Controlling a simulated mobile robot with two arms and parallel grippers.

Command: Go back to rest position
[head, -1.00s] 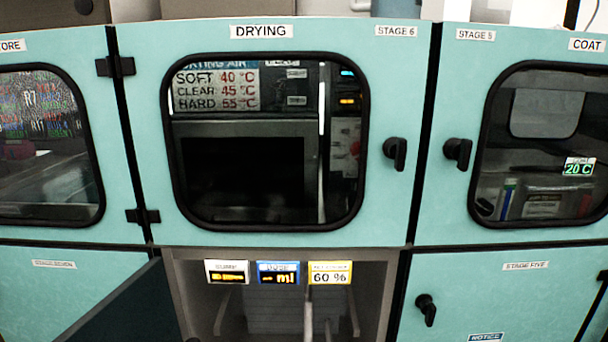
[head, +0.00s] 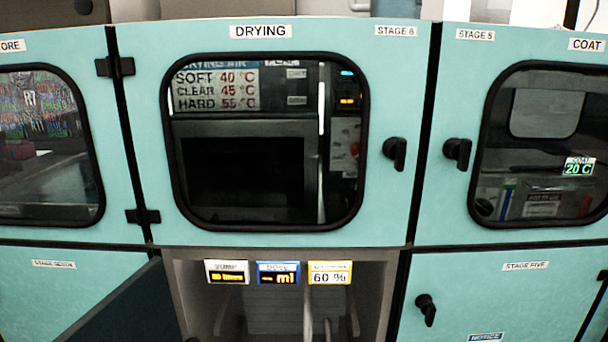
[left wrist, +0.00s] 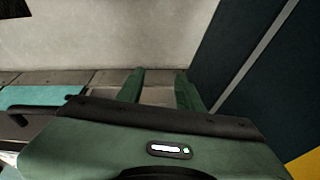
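My left gripper (left wrist: 160,78) shows only in the left wrist view. Its two green fingers are apart with nothing between them, over a pale floor. Neither gripper shows in the head view, and my right gripper is in no view. The drying cabinet door (head: 395,70), with its window and black handle (head: 395,153), is closed in the middle of the head view.
Below the drying cabinet is an open compartment (head: 270,315) with three small displays above it. Its dark open door (head: 120,312) swings out at the lower left. The coat cabinet door (head: 462,80) at right is closed. In the left wrist view, a dark panel (left wrist: 250,45) stands right of the gripper.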

